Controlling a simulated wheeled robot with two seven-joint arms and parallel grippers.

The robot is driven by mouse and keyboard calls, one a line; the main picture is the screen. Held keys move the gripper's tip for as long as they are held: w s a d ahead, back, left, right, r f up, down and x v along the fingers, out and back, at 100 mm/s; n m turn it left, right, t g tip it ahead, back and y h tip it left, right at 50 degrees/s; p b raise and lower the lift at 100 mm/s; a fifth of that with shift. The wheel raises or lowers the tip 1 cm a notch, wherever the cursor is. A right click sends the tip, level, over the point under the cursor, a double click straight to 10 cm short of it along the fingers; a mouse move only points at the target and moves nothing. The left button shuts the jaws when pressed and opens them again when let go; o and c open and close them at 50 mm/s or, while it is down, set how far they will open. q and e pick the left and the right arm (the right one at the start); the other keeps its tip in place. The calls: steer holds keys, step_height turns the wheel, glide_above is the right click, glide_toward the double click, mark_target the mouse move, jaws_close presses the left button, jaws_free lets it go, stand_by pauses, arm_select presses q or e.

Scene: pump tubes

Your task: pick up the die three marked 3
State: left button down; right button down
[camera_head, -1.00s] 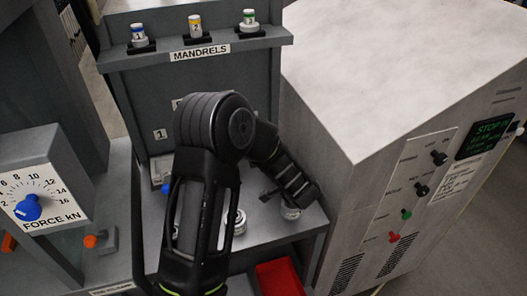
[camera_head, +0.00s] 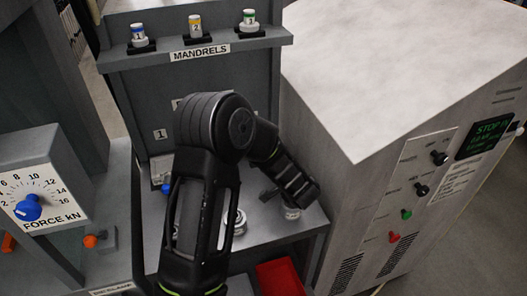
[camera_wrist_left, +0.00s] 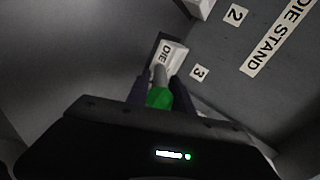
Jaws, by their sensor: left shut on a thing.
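My left arm reaches over the die stand in the head view, its gripper (camera_head: 279,193) low at the right side of the shelf. A small silver-white die (camera_head: 291,212) shows just below it. In the left wrist view my left gripper (camera_wrist_left: 160,95) is shut on a green-topped part (camera_wrist_left: 158,98), with a dark finger on each side. I take this part to be die three. A pale plate reading DIE (camera_wrist_left: 169,57) is just beyond it, and the 3 label (camera_wrist_left: 200,73) is beside it. The part's lower end is hidden. My right gripper is not in view.
Another silver die (camera_head: 239,222) stands on the shelf close to my arm, and a blue-topped one (camera_head: 166,188) is at left. A red bin (camera_head: 277,278) is below. A grey cabinet (camera_head: 350,190) rises close on the right. Mandrels (camera_head: 195,28) stand on the upper ledge.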

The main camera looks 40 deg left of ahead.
arm_select(q)
steer(key=shift+r+p, duration=0.5)
steer(key=shift+r, duration=4.65)
